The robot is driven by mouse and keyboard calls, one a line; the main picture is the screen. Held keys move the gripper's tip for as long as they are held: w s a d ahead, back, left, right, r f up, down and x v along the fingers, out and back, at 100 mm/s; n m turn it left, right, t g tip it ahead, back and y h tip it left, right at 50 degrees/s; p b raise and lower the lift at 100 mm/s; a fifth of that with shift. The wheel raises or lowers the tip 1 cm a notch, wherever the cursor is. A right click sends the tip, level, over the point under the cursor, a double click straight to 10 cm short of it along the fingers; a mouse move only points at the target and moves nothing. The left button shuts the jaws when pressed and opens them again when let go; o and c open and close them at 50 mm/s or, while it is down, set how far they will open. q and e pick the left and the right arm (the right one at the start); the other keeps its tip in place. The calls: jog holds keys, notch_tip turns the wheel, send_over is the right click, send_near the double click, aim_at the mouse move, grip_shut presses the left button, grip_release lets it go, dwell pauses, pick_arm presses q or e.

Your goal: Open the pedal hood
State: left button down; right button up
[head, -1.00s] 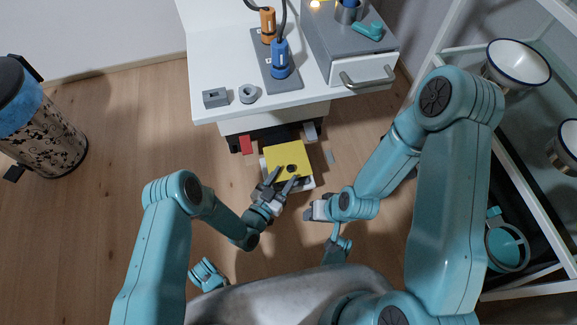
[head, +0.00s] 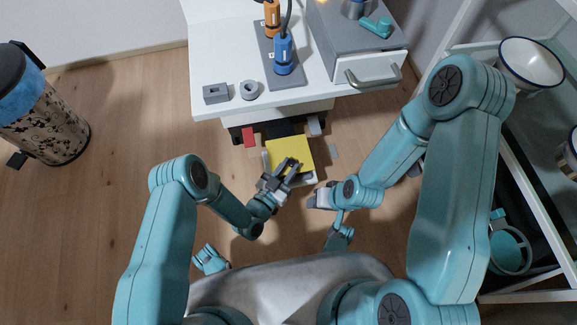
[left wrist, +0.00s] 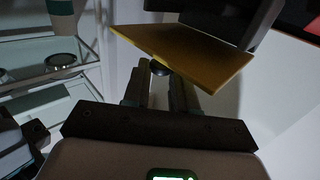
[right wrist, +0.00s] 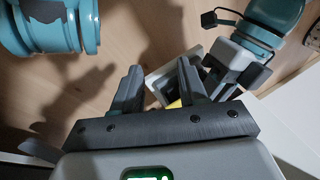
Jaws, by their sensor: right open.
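The yellow pedal hood (head: 282,147) is low at the floor, in front of the white table. In the left wrist view the hood (left wrist: 185,48) is a flat yellow panel seen at a slant, with a small dark round knob (left wrist: 159,68) at its near edge. My left gripper (head: 291,164) is over the hood, its narrowed fingers at the knob and apparently shut on it. My right gripper (right wrist: 155,88) is open and empty, to the right of the left one in the head view.
The white table (head: 210,70) stands behind the hood, with a grey drawer unit (head: 350,45) on it. A red block (head: 250,137) is left of the hood. A shelf with bowls (head: 530,62) is at right, a patterned bin (head: 45,125) at left. Floor between is clear.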

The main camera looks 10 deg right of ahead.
pick_arm(q)
jog(key=shift+w+r+p, duration=0.1)
jog(key=shift+r+p, duration=0.45)
jog(key=shift+p, duration=0.1)
jog(key=r+p, duration=0.1)
jog(key=w+r+n+g+y+p, duration=0.1)
jog(key=r+n+g+p, duration=0.1)
jog(key=p, duration=0.1)
jog(key=shift+w+r, duration=0.25)
jog(key=shift+w, duration=0.05)
jog(key=shift+w+r+n+g+y+p, duration=0.4)
jog(key=shift+r+n+g+p, duration=0.1)
jog(key=shift+n+g, duration=0.1)
jog(key=shift+w+r, duration=0.15)
jog(key=shift+w, duration=0.05)
jog(key=shift+w+r, duration=0.5)
jog(key=shift+w, duration=0.05)
pick_arm(e)
jog(key=s+a+r+g, duration=0.1)
jog(key=s+r, duration=0.3)
jog(key=r, duration=0.2)
jog(key=shift+s+r+g, duration=0.15)
jog(key=shift+s+g, duration=0.25)
pick_arm(q)
jog(key=shift+w, duration=0.1)
jog(key=c, duration=1)
grip_release()
jog(key=shift+o, duration=0.2)
jog(key=shift+f, duration=0.1)
